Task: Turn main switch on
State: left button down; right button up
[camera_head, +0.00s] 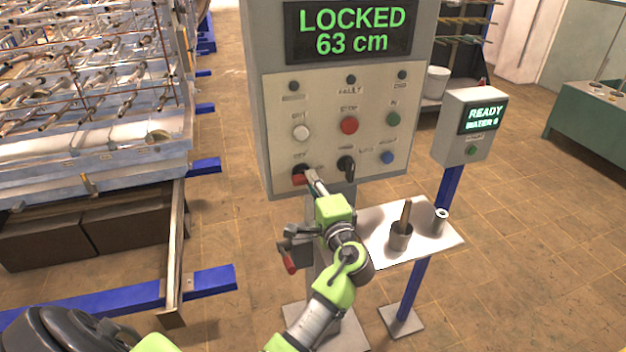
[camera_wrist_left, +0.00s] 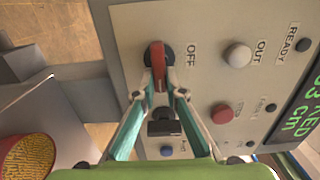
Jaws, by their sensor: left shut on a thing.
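The main switch is a round dark knob with a red handle (camera_head: 299,179), at the lower left of the control panel (camera_head: 335,130). In the left wrist view the red handle (camera_wrist_left: 158,72) lies between the fingertips of my left gripper (camera_wrist_left: 160,93), which are shut on it. The word OFF stands beside the knob there. In the head view my left gripper (camera_head: 312,180) reaches up to the switch from below right, and its fingers partly cover the area beside it. My right gripper is not in view.
A black selector (camera_head: 346,168) sits just right of the switch, with several buttons above. The display (camera_head: 350,30) reads LOCKED 63 cm. A tray (camera_head: 440,243) with cups is below right. A red-handled lever (camera_head: 289,262) is under the panel. A second box (camera_head: 468,125) reads READY.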

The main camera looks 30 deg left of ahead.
pick_arm(q)
jog(key=shift+r, duration=0.2)
jog(key=c, duration=2.1)
grip_release()
jog(key=shift+w+a+f, duration=0.1)
jog(key=shift+f, duration=0.05)
jog(key=v, duration=1.2)
jog(key=shift+f, duration=0.1)
